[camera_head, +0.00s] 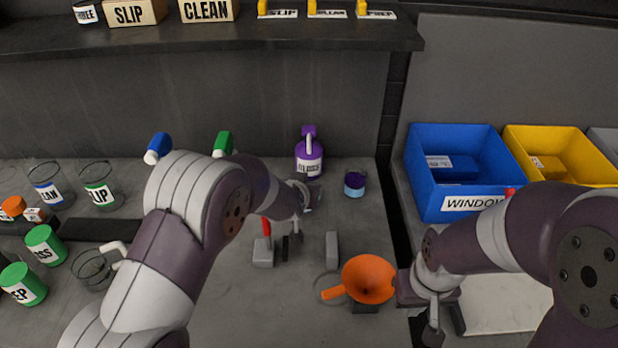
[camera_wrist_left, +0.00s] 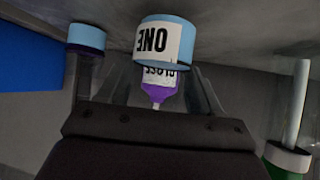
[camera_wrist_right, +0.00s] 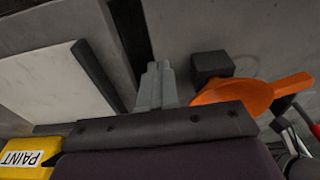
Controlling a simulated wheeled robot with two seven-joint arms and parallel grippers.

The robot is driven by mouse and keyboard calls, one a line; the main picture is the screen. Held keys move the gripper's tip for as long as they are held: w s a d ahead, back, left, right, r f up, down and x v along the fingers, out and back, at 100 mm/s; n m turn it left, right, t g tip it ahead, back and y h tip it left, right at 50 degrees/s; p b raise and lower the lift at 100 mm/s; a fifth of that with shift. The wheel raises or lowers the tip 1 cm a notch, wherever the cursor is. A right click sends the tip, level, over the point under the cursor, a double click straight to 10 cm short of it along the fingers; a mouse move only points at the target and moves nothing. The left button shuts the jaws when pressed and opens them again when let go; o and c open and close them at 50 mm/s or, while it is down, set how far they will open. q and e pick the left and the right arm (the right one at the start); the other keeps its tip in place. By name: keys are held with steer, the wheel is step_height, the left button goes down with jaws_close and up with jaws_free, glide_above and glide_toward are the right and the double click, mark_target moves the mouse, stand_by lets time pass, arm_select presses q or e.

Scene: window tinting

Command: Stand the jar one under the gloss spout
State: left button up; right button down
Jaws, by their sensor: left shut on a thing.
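Jar one (camera_wrist_left: 152,42), with a light blue band and a white ONE label, is held between the fingers of my left gripper (camera_wrist_left: 160,88). In the head view my left gripper (camera_head: 308,196) is just in front of the gloss bottle, and the jar is hard to make out there. The purple gloss bottle (camera_head: 309,162) stands at the back of the bench; its label and purple top (camera_wrist_left: 158,92) show beyond the jar in the left wrist view. Whether the jar is under the spout, or touches the bench, I cannot tell. My right gripper (camera_wrist_right: 157,85) is shut and empty, beside the orange funnel.
A second blue-banded jar (camera_head: 355,184) stands right of the gloss bottle. The orange funnel (camera_head: 368,278) sits near my right gripper. Small grey blocks and a red-handled tool (camera_head: 265,245) lie in the middle. Blue (camera_head: 465,170) and yellow (camera_head: 560,150) bins stand right.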

arm_select(q)
steer(key=w, duration=0.2)
steer(key=w+p, duration=0.1)
steer(key=w, duration=0.1)
steer(key=w+d+p, duration=0.1)
steer(key=w, duration=0.1)
steer(key=shift+w+d+r, duration=0.1)
steer(key=shift+w+r, duration=0.1)
steer(key=shift+r, duration=0.1)
steer(key=shift+f, duration=0.85)
steer(key=shift+f, duration=0.1)
steer(key=o, duration=1.2)
